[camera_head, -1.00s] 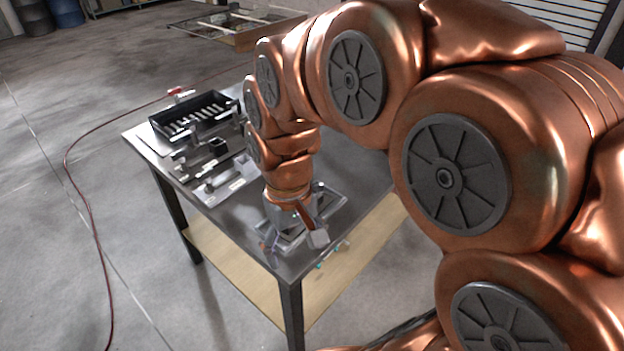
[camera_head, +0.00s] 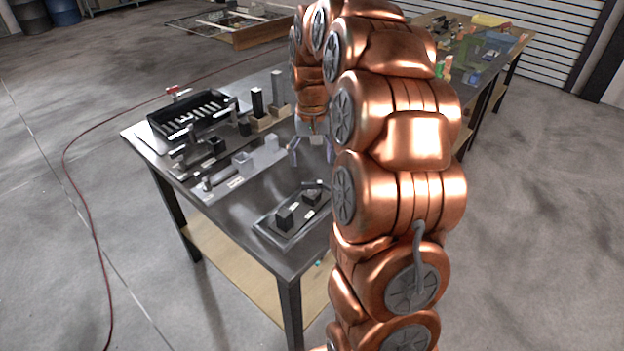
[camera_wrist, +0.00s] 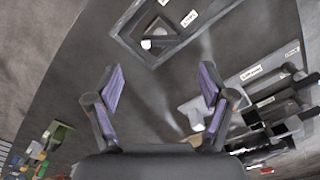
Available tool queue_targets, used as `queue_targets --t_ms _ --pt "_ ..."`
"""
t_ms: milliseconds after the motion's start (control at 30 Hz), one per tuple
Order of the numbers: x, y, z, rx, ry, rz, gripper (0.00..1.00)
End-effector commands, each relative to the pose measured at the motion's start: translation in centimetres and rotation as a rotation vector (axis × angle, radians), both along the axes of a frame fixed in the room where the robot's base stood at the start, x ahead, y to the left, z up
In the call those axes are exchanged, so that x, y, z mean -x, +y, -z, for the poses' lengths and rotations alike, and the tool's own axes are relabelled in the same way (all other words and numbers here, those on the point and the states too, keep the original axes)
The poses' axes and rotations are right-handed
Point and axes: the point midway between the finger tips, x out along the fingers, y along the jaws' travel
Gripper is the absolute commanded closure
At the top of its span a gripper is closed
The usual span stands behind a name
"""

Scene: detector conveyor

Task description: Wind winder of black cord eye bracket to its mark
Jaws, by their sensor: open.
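My gripper (camera_head: 312,158) is open above the middle of the metal table. In the wrist view my gripper (camera_wrist: 161,72) shows its two purple-padded fingers spread, with bare tabletop between them. Dark blocks (camera_head: 285,218) stand on a shallow rectangular tray (camera_head: 262,226) near the table's front. That tray (camera_wrist: 128,37) also shows at the top of the wrist view, beyond the fingertips and apart from them. Grey and black fixtures (camera_head: 242,160) stand on labelled plates further left. I cannot tell which piece is the black cord eye bracket or its winder, and no mark can be made out.
A black bin (camera_head: 192,120) with pale bars inside stands at the table's back left. Upright blocks (camera_head: 277,90) stand near the back edge. Another table with coloured items (camera_head: 490,45) stands behind my arm. Tabletop between the tray and the fixtures is clear.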

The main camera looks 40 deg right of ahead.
Motion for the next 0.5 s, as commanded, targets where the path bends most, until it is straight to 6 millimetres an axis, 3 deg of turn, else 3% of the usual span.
queue_targets --t_ms 500 --pt "0.1 0.1 6.0 -0.002 0.001 0.0 0.19"
